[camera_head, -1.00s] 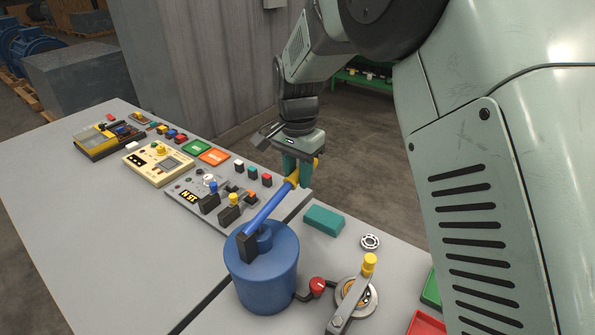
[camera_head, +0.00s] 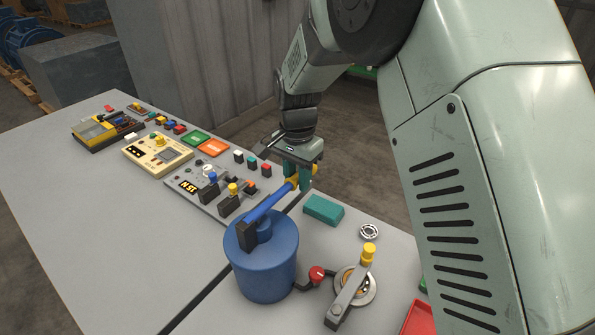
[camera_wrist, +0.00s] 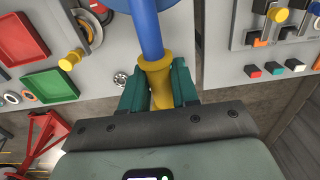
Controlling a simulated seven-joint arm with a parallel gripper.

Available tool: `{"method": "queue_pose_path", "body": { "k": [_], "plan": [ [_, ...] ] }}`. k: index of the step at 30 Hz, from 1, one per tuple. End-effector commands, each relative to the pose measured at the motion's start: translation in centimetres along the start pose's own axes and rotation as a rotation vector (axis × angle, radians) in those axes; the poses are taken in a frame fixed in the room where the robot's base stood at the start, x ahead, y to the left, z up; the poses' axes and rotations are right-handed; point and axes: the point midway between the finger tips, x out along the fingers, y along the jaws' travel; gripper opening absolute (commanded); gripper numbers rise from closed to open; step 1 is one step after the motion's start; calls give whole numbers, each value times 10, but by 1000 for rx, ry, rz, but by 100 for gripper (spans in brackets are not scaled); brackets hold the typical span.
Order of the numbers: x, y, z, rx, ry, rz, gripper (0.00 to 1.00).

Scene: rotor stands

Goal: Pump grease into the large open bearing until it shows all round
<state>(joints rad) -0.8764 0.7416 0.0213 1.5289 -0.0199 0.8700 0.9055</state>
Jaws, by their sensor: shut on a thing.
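The blue grease pump (camera_head: 262,270) stands on the bench with its blue lever (camera_head: 268,203) sloping up to a yellow grip (camera_wrist: 156,78). My gripper (camera_head: 303,180) is shut around that grip at the lever's end; the wrist view shows a teal finger on each side of it. A dark hose with a red fitting (camera_head: 317,274) runs from the pump to the large open bearing (camera_head: 366,287) in a round grey holder. A grey clamp arm with a yellow knob (camera_head: 369,252) crosses the bearing and hides part of it. I cannot tell how much grease shows around the bearing.
A switch panel (camera_head: 222,182) is left of my gripper, with a cream meter (camera_head: 157,153) beyond. A red tray (camera_head: 418,320) is at the lower right. The left bench surface is clear.

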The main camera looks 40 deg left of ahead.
Motion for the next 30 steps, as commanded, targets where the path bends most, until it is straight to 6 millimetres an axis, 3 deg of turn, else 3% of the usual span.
{"method": "queue_pose_path", "body": {
  "k": [8,30],
  "plan": [
    [9,-1,6,-5,-11,5,12],
    [-36,-2,1,-3,-1,-3,11]
  ]
}}
